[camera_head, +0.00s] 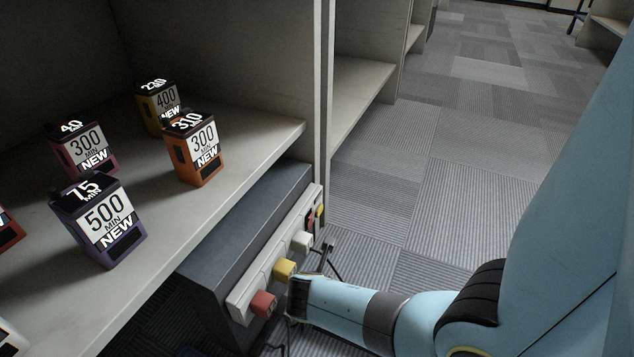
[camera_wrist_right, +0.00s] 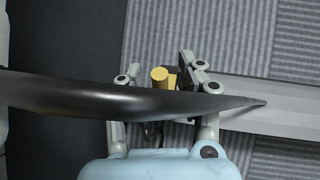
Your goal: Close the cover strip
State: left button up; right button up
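A long pale strip (camera_head: 262,270) runs along the front edge of a dark grey unit (camera_head: 232,235) below the shelf. Coloured knobs stick out from it: a red one (camera_head: 263,304), a yellow one (camera_head: 284,269) and a white one (camera_head: 302,241), with red and yellow parts at the far end. I cannot tell whether this strip is the cover. My right gripper (camera_wrist_right: 158,76) is low beside the strip, fingers spread, with a yellow cylinder (camera_wrist_right: 160,77) showing between or beyond them. I cannot tell whether they touch it. My left gripper is in neither view.
Several small labelled boxes stand on the shelf (camera_head: 225,165) above the unit, among them an orange one (camera_head: 193,150) and a purple one (camera_head: 98,225). A dark tapered thing (camera_wrist_right: 120,97) crosses the right wrist view. Carpet floor (camera_head: 400,170) is clear at right.

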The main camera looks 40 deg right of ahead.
jog(key=v, duration=0.7)
jog(key=shift+a, duration=0.15)
jog(key=shift+s+r, duration=0.1)
jog(key=shift+s, duration=0.1)
